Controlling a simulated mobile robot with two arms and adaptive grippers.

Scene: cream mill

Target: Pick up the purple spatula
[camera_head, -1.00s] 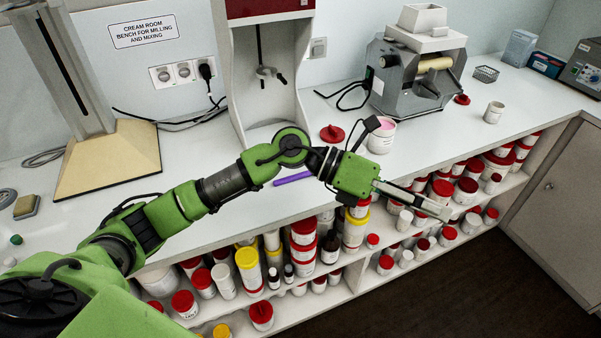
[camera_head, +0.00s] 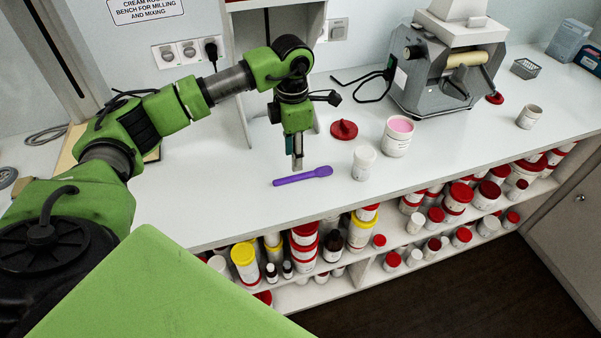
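The purple spatula (camera_head: 301,176) lies flat on the white bench top, its wider end to the right. My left gripper (camera_head: 297,164) points down just behind the spatula's middle, close above the bench. Its fingers look narrow and nearly edge-on, so I cannot tell whether they are open or shut. The spatula looks uncovered along its length and rests on the bench. My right gripper is not in view.
A white cup (camera_head: 364,163), a tub of pink cream (camera_head: 398,136) and a red lid (camera_head: 344,130) stand right of the spatula. The grey mill (camera_head: 440,80) is further right. Shelves of jars lie below the bench's front edge. Bench left of the spatula is clear.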

